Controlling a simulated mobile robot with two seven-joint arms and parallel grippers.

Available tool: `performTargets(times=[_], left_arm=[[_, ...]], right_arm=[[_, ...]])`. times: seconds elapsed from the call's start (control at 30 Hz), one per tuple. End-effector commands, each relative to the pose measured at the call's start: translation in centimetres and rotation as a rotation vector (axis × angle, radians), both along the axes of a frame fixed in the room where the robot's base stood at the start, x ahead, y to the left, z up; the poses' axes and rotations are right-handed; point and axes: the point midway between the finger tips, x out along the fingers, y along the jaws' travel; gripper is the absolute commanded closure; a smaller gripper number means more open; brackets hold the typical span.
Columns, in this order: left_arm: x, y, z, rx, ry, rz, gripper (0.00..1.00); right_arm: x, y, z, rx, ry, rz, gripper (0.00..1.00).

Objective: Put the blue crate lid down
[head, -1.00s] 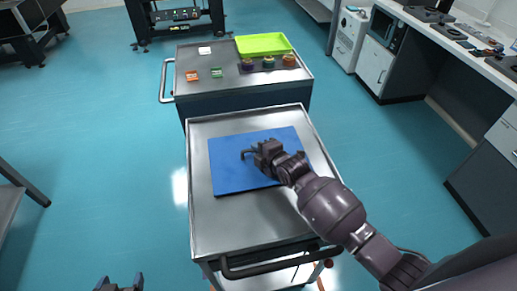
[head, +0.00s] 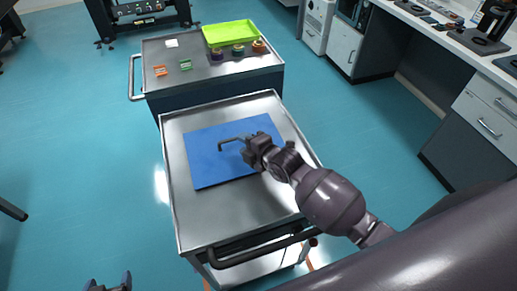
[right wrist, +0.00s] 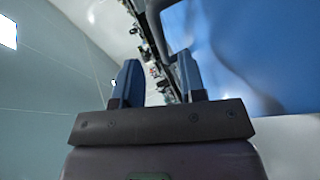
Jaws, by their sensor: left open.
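The blue crate lid (head: 205,168) lies flat on the near steel cart (head: 200,222) in the head view. A dark bent handle (head: 235,140) stands on it. My right gripper (head: 247,150) is beside the handle's right end, over the lid; in the right wrist view its two fingers (right wrist: 160,76) are apart with nothing seen between them. The lid (right wrist: 245,50) fills the right of that view. My left gripper (head: 108,284) is open and empty at the head view's bottom edge, low and away from the cart.
A second cart (head: 215,85) behind holds a green tray (head: 229,33), several small round items, an orange piece (head: 160,70), a green piece (head: 185,64) and a white piece (head: 171,43). A cart handle (head: 262,247) is at the front. A counter stands at right.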

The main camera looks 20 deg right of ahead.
Motion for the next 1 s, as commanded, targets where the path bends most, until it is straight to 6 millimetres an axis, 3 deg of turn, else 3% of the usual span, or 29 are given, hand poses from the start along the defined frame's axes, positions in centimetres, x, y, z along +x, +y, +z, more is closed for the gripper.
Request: performTargets(times=[0.2,0.4,1.0], left_arm=[[-0.1,0.0,0.2,0.000,0.001,0.000,0.24],[-0.4,0.1,0.1,0.000,0.007,0.002,0.24],[-0.3,0.0,0.2,0.000,0.005,0.002,0.24]], right_arm=[[-3.4,-1.4,1.3,-0.003,0.000,0.001,0.62],[-5.2,-2.2,2.0,-0.002,-0.001,0.001,0.62],[-5.7,-2.4,2.2,-0.001,0.000,0.000,0.62]])
